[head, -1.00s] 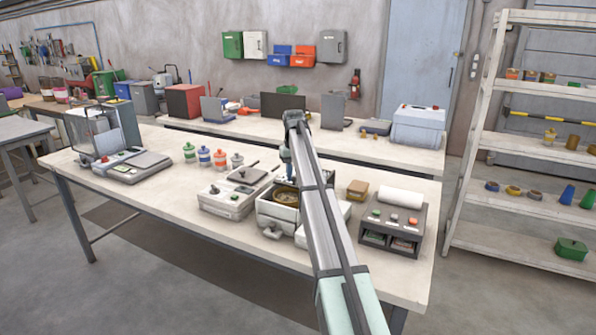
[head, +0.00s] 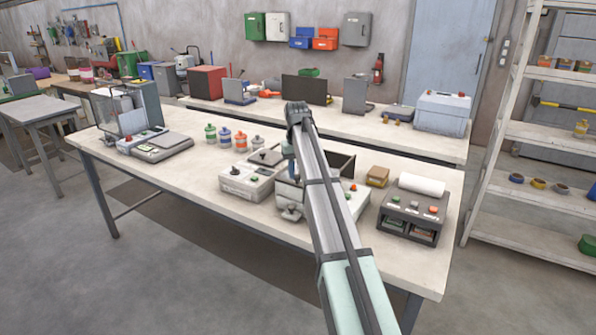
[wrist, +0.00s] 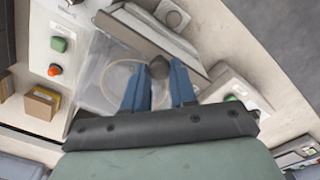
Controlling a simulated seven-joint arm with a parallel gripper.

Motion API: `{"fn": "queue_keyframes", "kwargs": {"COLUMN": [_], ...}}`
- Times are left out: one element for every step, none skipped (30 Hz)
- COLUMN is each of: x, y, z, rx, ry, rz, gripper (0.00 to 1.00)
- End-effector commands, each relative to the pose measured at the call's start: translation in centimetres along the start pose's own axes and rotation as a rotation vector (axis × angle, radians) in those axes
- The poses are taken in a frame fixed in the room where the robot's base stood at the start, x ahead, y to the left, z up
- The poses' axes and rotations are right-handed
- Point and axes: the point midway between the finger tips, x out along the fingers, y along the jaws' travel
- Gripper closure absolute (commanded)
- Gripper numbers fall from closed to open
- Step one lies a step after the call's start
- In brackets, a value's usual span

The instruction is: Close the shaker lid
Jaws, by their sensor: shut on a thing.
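The shaker (head: 290,197) is a pale box on the bench, mostly hidden behind my arm in the head view. In the wrist view I look down on it: a pale, see-through-looking surface with a round ring (wrist: 109,85) lies beside a tilted grey plate (wrist: 140,33). My gripper (wrist: 158,80) has its two blue fingers on either side of a small dark knob (wrist: 158,67), shut on it. I cannot tell clearly which panel is the lid or how far it stands open.
A control unit (head: 245,182) stands close on the left. On the right are a tan box (head: 377,176) and a dark button console (head: 413,215). Several capped jars (head: 225,136) stand behind to the left. The front bench strip is clear.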

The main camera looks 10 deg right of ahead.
Motion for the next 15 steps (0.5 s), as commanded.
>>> {"fn": "queue_keyframes", "kwargs": {"x": [0.05, 0.06, 0.06, 0.06, 0.06, 0.06, 0.06, 0.05, 0.05, 0.05, 0.05, 0.05, 0.05, 0.04, 0.05], "y": [-0.38, -0.40, -0.40, -0.40, -0.39, -0.37, -0.35, -0.33, -0.31, -0.30, -0.28, -0.27, -0.26, -0.25, -0.24], "z": [0.39, 0.40, 0.41, 0.41, 0.39, 0.38, 0.35, 0.34, 0.31, 0.30, 0.28, 0.27, 0.25, 0.24, 0.23], "rx": [-0.004, -0.004, -0.004, -0.004, -0.004, -0.004, -0.004, -0.003, -0.003, -0.003, -0.003, -0.003, -0.003, -0.003, -0.003], "ry": [-0.007, -0.008, -0.008, -0.008, -0.007, -0.007, -0.007, -0.006, -0.006, -0.006, -0.005, -0.005, -0.005, -0.005, -0.005], "rz": [-0.008, -0.008, -0.008, -0.008, -0.008, -0.007, -0.007, -0.007, -0.006, -0.006, -0.006, -0.006, -0.005, -0.005, -0.005], "gripper": [1.00, 0.73, 0.69, 0.66, 0.63, 0.59, 0.56, 0.54, 0.50, 0.48, 0.48, 0.48, 0.48, 0.48, 0.48]}}
